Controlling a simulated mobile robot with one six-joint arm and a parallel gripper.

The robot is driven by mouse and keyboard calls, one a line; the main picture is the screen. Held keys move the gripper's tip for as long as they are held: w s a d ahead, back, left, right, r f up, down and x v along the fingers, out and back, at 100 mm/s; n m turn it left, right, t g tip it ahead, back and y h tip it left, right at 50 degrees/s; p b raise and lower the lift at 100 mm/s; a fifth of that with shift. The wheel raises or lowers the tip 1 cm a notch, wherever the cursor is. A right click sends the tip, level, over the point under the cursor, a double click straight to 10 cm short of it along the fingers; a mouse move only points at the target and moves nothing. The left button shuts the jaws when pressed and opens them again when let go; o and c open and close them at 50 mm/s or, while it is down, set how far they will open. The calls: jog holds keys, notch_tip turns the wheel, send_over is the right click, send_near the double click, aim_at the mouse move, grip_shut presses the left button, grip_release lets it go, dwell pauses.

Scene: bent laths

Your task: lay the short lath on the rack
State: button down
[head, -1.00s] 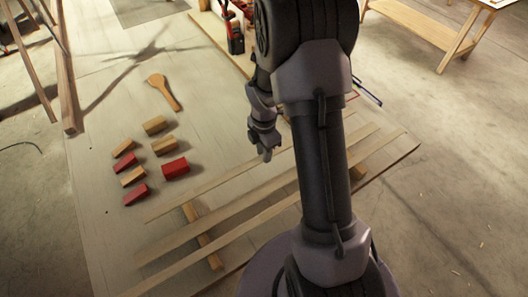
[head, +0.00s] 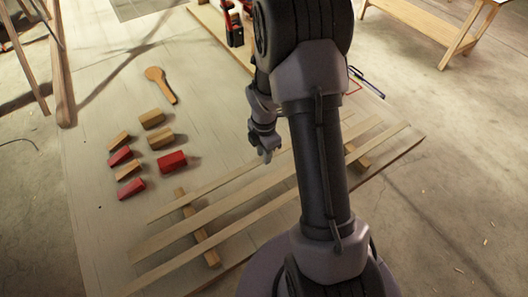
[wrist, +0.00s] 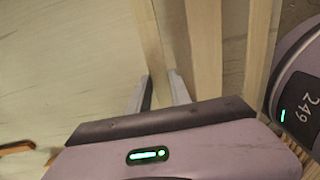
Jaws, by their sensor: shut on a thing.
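The short lath (head: 222,184) is pale and narrow, the uppermost of three laths in the head view. My gripper (head: 266,155) is at its right part. In the wrist view my gripper's fingers (wrist: 160,92) stand on either side of the lath (wrist: 150,45), shut on it. The rack shows as two wooden bearers, a left one (head: 212,260) and a right one (head: 359,160). The short lath crosses above the left bearer near its far end; whether it touches is unclear. My arm hides its right stretch.
Two longer laths, a middle one (head: 165,240) and a near one (head: 165,270), lie across the bearers beside the short lath. Several wood and red blocks (head: 172,161) and a wooden paddle (head: 160,84) lie to the left. A trestle (head: 440,35) stands at upper right.

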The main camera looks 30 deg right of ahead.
jog(key=shift+f, duration=0.3)
dwell(0.4)
jog(key=c, duration=0.9)
grip_release()
jog(key=shift+r+p, duration=2.25)
jog(key=shift+r, duration=0.8)
notch_tip(320, 180, up, 7)
jog(key=p, duration=0.5)
jog(key=shift+p, duration=0.35)
